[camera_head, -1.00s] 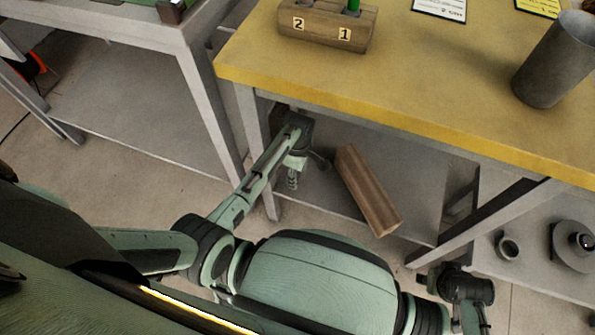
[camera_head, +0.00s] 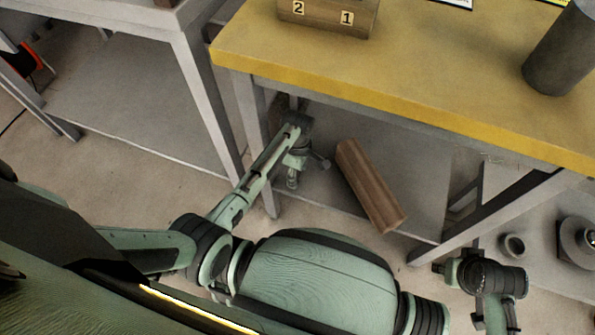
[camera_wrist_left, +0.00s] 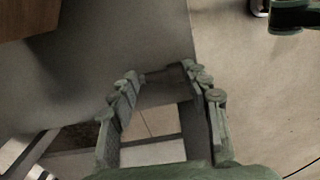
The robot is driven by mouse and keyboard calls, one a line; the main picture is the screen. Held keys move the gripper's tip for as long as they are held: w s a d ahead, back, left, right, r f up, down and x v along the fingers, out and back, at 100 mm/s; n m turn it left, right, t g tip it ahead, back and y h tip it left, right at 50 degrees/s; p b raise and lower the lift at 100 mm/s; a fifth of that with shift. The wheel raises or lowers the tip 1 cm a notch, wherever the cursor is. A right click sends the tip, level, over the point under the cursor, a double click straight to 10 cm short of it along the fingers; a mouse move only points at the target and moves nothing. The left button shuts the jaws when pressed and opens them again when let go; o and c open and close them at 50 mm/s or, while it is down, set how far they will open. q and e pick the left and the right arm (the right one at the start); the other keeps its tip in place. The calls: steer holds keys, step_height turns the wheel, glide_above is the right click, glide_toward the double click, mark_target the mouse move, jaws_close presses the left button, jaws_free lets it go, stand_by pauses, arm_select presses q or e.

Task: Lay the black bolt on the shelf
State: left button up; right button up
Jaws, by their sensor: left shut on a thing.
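My left gripper (camera_head: 296,172) reaches under the yellow-topped table and hangs over the grey lower shelf (camera_head: 420,165), near its left end. In the left wrist view its two fingers (camera_wrist_left: 165,76) are apart at their bases, with a dark thing between the tips, which I take to be the black bolt (camera_wrist_left: 165,72). Only a small part of the bolt shows there. The grey shelf (camera_wrist_left: 110,50) lies below the tips, and its edge runs close by them. I cannot tell the height of the bolt above the shelf.
A long wooden block (camera_head: 370,185) lies on the shelf, right of my left gripper. The yellow tabletop (camera_head: 430,85) is above, with a numbered wooden holder (camera_head: 328,18) and a grey cylinder (camera_head: 560,55). A table leg (camera_head: 255,125) stands just left of my left gripper.

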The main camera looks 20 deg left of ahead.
arm_select(q)
steer(key=o, duration=1.4)
steer(key=shift+c, duration=0.2)
step_height(320, 180, up, 8)
steer(key=shift+f, duration=0.25)
